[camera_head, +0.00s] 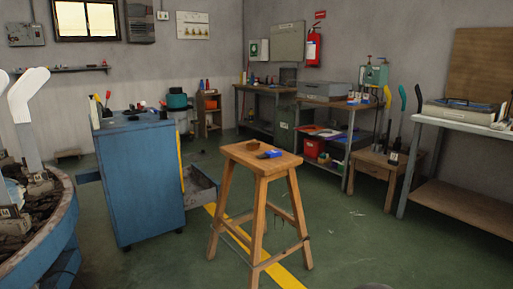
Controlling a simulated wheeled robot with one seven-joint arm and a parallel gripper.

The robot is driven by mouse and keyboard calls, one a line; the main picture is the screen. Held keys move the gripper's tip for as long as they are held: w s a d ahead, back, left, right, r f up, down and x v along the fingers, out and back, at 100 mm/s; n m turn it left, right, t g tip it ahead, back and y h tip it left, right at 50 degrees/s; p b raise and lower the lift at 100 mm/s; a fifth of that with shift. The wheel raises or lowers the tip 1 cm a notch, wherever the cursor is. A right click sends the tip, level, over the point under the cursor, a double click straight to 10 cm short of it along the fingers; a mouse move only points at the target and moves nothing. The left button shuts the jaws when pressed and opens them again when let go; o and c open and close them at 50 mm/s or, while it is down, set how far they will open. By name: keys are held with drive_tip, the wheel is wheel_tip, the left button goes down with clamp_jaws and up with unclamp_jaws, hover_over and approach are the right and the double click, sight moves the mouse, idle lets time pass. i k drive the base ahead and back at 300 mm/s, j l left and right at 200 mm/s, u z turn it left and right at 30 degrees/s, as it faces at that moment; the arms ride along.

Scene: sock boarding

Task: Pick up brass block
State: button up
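A wooden stool (235,152) stands in the middle of the floor. On its seat lies a small brownish block (253,147), too small to tell for sure whether it is the brass block. A small blue item (270,155) with a dark part lies just to its right on the same seat. No other thing that I can clearly call a brass block shows. My gripper does not show in this view.
A round blue-rimmed machine with white foot shapes (28,95) fills the left edge. Benches line the back and right. Green floor (345,235) is clear right of the stool.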

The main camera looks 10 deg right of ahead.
sight(253, 145)
drive_tip(key=i+l+u, duration=0.1)
drive_tip(key=i+l, duration=0.35)
drive_tip(key=i, duration=0.15)
drive_tip(key=i+l+u, duration=0.1)
drive_tip(key=i+l, duration=0.35)
drive_tip(key=i, duration=0.1)
